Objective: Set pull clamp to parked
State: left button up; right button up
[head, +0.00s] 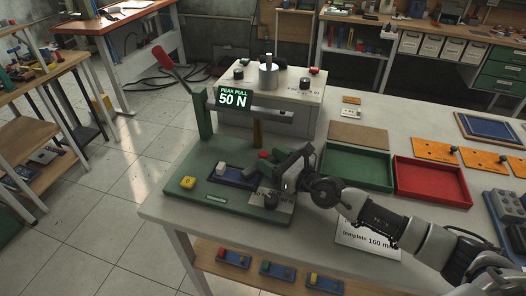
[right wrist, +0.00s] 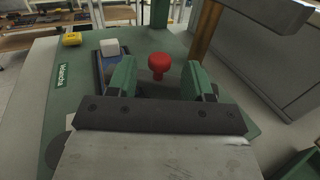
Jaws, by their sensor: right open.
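The green test fixture (head: 180,205) stands on the table's front left corner. It has a long lever with a red handle (head: 165,58) tilted up to the left, and a display (head: 233,97) reading "PEAK PULL 50 N". A small red knob (head: 264,154) sits low on the fixture; it also shows in the right wrist view (right wrist: 158,62). My right gripper (head: 277,165) is open at this knob. In the right wrist view its two green fingers (right wrist: 160,80) stand either side of the knob with gaps. I cannot tell which part is the pull clamp. My left gripper is out of view.
A blue tray (head: 232,177) with a light grey block and a yellow button (head: 188,183) are on the fixture base. A brown post (head: 257,133) stands close behind the gripper. Green (head: 340,182) and red (head: 462,203) trays lie to the right.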

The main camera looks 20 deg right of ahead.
aim_at(263, 153)
jog(key=shift+x, duration=1.6)
jog(key=shift+c, duration=0.2)
grip_shut()
